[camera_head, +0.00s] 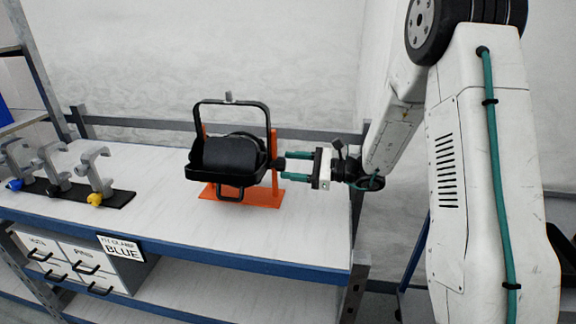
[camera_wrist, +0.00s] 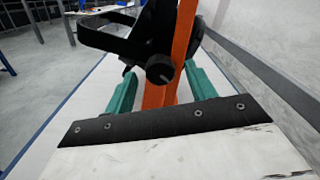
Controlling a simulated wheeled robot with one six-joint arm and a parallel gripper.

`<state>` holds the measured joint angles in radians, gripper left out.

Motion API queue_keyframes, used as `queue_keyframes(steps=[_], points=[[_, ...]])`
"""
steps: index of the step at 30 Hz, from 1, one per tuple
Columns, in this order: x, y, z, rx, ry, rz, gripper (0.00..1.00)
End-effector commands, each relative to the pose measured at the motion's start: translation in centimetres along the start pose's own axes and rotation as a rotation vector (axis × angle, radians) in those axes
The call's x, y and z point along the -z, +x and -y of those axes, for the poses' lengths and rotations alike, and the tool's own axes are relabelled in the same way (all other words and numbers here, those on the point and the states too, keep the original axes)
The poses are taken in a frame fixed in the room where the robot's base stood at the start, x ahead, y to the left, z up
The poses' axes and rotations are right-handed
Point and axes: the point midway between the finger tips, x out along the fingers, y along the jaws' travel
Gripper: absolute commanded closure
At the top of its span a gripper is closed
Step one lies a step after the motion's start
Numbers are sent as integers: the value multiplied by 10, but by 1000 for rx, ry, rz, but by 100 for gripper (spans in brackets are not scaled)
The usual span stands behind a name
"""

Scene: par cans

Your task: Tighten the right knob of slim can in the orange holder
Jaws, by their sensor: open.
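The black slim can (camera_head: 232,158) sits in the orange holder (camera_head: 262,196) on the white bench top, its black yoke raised above it. The right knob (camera_head: 279,163) is a small black knob on the outside of the holder's right upright. In the wrist view the knob (camera_wrist: 160,69) shows in front of the orange upright (camera_wrist: 183,40). My gripper (camera_head: 285,166) comes in level from the right, its teal fingers open. In the wrist view the fingers (camera_wrist: 160,85) stand on either side of the knob and upright, with gaps visible. Contact with the knob cannot be made out.
Several grey clamps (camera_head: 96,175) with blue and yellow knobs stand on a black strip (camera_head: 68,190) at the left. The white bench (camera_head: 163,215) is clear between them and the holder. Below are labelled drawers (camera_head: 80,262) and a BLUE sign (camera_head: 121,247). A rail runs behind.

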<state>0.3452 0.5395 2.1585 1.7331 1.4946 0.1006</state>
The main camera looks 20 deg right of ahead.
Motion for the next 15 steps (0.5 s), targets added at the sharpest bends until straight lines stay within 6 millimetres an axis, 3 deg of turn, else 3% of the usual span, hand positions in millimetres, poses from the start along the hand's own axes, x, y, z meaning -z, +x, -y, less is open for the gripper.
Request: queue_keyframes(steps=[4,13,15], points=[[0,12,0,-1,0,1,44],[0,15,0,0,-1,0,44],[0,15,0,0,-1,0,64]])
